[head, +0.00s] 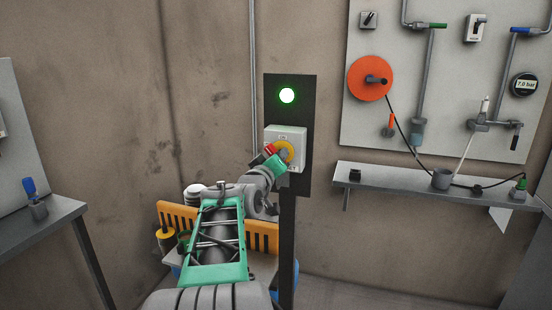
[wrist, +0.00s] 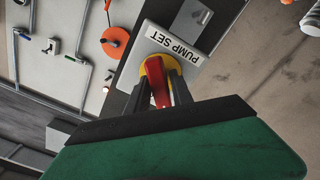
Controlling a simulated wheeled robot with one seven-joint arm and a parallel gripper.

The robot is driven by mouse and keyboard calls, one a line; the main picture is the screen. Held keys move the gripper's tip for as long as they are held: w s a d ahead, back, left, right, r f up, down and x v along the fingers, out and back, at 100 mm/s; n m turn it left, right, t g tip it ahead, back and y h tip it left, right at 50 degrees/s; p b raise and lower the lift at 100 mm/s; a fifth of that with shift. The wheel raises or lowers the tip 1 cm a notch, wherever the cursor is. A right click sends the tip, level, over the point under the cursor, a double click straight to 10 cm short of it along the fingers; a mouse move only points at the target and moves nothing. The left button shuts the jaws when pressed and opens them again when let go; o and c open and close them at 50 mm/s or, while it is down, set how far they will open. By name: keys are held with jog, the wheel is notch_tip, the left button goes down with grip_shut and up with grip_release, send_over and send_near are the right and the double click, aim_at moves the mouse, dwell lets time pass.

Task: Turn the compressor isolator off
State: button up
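A light grey switch box (head: 298,133) is mounted on a dark upright panel, beneath a lit green lamp (head: 287,95). In the wrist view the box (wrist: 190,45) carries a label reading "PUMP SET"; I read no compressor label on it. Its red handle (wrist: 158,78) sits on a yellow round base (wrist: 153,64), which also shows in the head view (head: 290,149). My gripper (wrist: 158,86) has its dark fingers on either side of the red handle. Whether both fingers press on it is unclear. In the head view my gripper (head: 275,160) partly covers the box front.
A wall board (head: 400,110) at right holds an orange disc (head: 362,78), pipes, a gauge (head: 524,85), a small grey switch (head: 368,19) and a white switch (head: 476,28). A shelf (head: 400,183) is below. A table (head: 50,220) stands at left.

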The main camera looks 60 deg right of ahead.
jog(key=shift+o, duration=1.3)
jog(key=shift+w, duration=0.1)
jog(key=shift+a, duration=0.1)
jog(key=shift+a+f+b, duration=0.1)
jog(key=shift+a+b, duration=0.25)
jog(key=shift+b, duration=0.15)
jog(key=a, duration=0.1)
jog(key=a+b, duration=0.1)
jog(key=shift+s+a+r, duration=0.2)
jog(key=shift+a, duration=0.15)
